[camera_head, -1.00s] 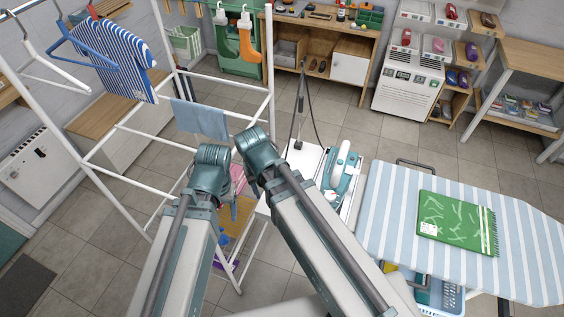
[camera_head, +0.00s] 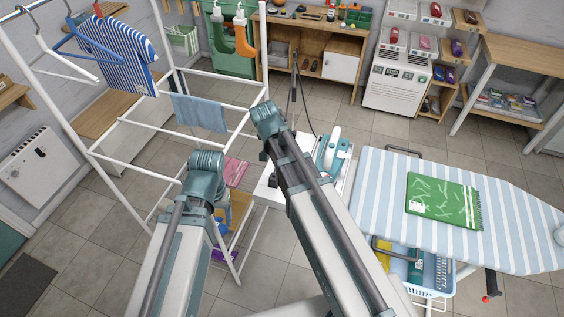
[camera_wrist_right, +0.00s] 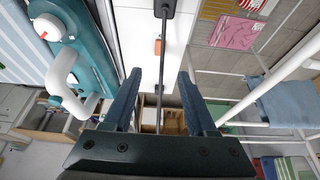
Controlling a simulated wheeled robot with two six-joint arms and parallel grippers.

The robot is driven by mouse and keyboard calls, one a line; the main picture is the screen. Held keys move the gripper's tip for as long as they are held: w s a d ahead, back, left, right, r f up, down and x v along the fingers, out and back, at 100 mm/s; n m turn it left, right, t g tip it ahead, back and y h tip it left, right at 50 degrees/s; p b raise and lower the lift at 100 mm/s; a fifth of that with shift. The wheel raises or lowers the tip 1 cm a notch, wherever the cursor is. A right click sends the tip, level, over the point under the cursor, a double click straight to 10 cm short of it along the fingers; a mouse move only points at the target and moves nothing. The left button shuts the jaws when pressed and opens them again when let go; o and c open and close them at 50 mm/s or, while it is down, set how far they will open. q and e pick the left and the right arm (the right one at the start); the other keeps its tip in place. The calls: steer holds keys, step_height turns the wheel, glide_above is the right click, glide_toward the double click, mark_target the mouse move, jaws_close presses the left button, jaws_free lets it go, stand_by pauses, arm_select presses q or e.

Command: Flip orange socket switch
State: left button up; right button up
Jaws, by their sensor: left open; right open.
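The orange switch (camera_wrist_right: 158,47) shows as a small orange block on a white surface in the right wrist view. A black cord runs past it from a dark block (camera_wrist_right: 167,8) at the top edge. My right gripper (camera_wrist_right: 160,76) is open and empty, and the switch shows beyond and between its fingertips. In the head view my right arm hides the switch, and most of the right hand is hidden too. My left gripper (camera_head: 219,194) is open in front of the drying rack, partly hidden by its own wrist; I see nothing held in it.
A teal iron (camera_head: 333,152) stands just right of my right arm. The striped ironing board (camera_head: 385,205) is further right, with a green cloth (camera_head: 443,200) on it. A white drying rack (camera_head: 130,140) with a blue cloth (camera_head: 198,112) stands left.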

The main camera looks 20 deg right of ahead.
steer(key=b+x, duration=1)
steer(key=x, duration=0.2)
steer(key=shift+a+f+b, duration=0.1)
steer(key=shift+f+b, duration=0.15)
steer(key=shift+b, duration=0.1)
jaws_close()
steer(key=shift+r, duration=0.1)
